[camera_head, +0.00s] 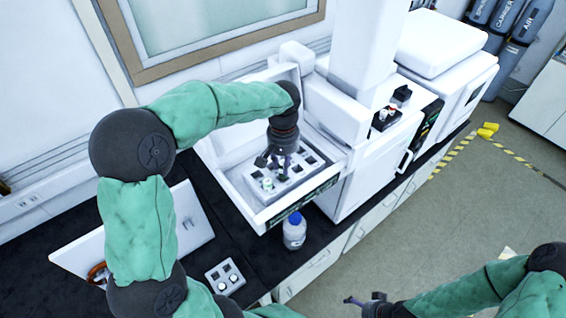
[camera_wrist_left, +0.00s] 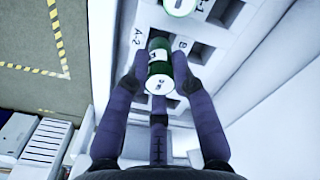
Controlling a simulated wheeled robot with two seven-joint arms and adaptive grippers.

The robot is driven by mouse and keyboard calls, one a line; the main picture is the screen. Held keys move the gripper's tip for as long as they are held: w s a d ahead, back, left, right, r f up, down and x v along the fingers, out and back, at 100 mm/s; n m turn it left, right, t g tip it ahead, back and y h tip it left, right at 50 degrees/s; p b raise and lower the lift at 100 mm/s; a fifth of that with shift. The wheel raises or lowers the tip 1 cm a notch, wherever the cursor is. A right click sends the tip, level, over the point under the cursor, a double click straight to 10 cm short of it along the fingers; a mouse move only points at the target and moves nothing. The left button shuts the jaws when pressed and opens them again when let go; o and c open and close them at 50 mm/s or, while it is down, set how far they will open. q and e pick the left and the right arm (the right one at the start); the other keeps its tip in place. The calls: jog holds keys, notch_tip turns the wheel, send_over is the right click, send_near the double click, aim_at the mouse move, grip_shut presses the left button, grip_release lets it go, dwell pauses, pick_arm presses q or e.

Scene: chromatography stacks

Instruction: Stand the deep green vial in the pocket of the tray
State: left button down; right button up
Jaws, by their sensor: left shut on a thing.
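The deep green vial (camera_wrist_left: 159,66) is in the left wrist view, its white labelled end facing the camera. My left gripper (camera_head: 272,163) is shut on it, with fingers (camera_wrist_left: 160,88) on both sides. The tray (camera_wrist_left: 204,33), light with dark square pockets and labels such as A-2, lies right behind the vial. The vial's far end is by a pocket; I cannot tell whether it is inside. In the head view the gripper hides the held vial. My right gripper (camera_head: 352,301) is at the bottom, away from the tray; its finger opening is unclear.
Another green vial with a white top (camera_wrist_left: 179,5) stands in the tray, also in the head view (camera_head: 267,184). White walls of the open drawer (camera_head: 262,215) surround the tray. A blue-capped bottle (camera_head: 294,231) and a small vial rack (camera_head: 224,277) stand on the black bench.

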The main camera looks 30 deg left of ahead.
pick_arm(q)
jog(key=shift+f, duration=0.15)
jog(key=shift+f+b, duration=0.85)
jog(key=shift+f, duration=0.25)
jog(key=shift+f, duration=0.15)
jog(key=shift+f+b, duration=0.45)
jog(key=c, duration=0.6)
grip_release()
jog(key=shift+r, duration=0.1)
